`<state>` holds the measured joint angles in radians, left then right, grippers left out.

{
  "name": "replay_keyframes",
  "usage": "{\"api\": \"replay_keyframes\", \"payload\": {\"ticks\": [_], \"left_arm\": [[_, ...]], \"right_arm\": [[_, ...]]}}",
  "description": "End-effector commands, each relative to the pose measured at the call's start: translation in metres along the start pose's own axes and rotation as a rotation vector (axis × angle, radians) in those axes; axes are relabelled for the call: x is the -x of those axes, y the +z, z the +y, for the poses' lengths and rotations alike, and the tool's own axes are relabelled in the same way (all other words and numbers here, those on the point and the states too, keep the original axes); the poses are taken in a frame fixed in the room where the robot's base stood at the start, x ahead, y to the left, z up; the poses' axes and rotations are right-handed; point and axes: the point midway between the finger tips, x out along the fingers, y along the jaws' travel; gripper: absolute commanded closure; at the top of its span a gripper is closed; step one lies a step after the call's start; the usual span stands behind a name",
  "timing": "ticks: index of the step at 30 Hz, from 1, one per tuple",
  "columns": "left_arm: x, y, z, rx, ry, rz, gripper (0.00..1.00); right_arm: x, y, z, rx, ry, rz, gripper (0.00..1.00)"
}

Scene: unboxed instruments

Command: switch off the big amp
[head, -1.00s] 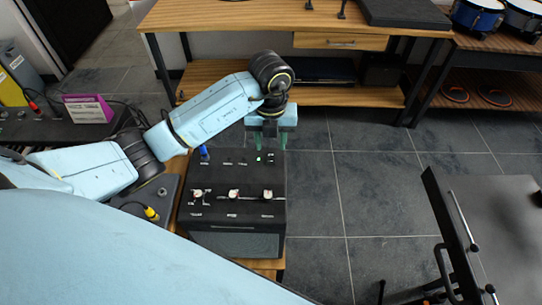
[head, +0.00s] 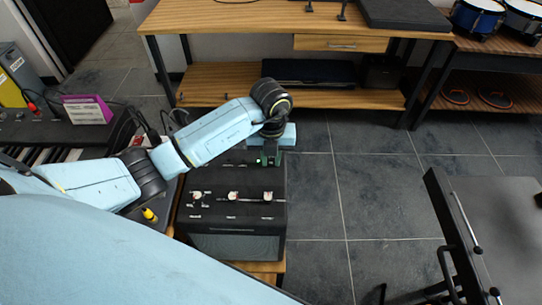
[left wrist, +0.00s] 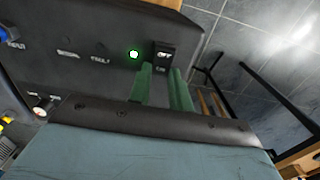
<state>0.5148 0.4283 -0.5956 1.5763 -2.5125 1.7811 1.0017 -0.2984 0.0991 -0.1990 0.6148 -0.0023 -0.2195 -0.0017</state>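The big amp (head: 235,212) is a black box with white knobs on its top panel, on a wooden stand in the head view. My left gripper (head: 270,158) is over the far right corner of its top. In the left wrist view, a black rocker switch (left wrist: 163,54) with white marks sits beside a lit green light (left wrist: 134,54). The two green fingers of my left gripper (left wrist: 162,72) point at the switch, with a gap between them. I cannot tell whether they touch the switch. My right gripper is not in view.
A keyboard (head: 60,130) with a purple card (head: 87,109) is at the left. A wooden workbench (head: 220,18) stands behind. A dark case (head: 500,225) is at the right, and drums (head: 478,15) are at the far right. The tiled floor between is clear.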

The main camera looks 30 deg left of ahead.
Motion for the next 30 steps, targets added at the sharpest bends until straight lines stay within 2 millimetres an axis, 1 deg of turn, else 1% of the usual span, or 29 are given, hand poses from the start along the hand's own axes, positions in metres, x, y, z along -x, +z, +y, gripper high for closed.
{"api": "replay_keyframes", "payload": {"ticks": [1, 2, 7, 12, 19, 30], "left_arm": [[0.0001, 0.0001, 0.0002, 0.0, 0.001, 0.0, 0.97], [0.0002, 0.0001, 0.0002, 0.0, 0.001, 0.0, 1.0], [0.0008, 0.0012, 0.0002, 0.0, 0.002, 0.022, 1.0], [0.0025, 0.0054, 0.0005, 0.002, 0.004, 0.125, 1.0], [0.0017, 0.008, 0.0007, 0.002, 0.004, 0.243, 1.0], [0.0023, 0.008, 0.0006, 0.001, 0.001, 0.262, 1.0]], "right_arm": [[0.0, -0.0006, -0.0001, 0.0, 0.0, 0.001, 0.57], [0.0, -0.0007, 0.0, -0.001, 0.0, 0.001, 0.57], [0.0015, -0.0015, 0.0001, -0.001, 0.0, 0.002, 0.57], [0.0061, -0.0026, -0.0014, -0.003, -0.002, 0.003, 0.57], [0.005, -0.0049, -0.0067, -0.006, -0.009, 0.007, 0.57], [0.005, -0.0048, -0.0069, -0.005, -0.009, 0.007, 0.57]]}}
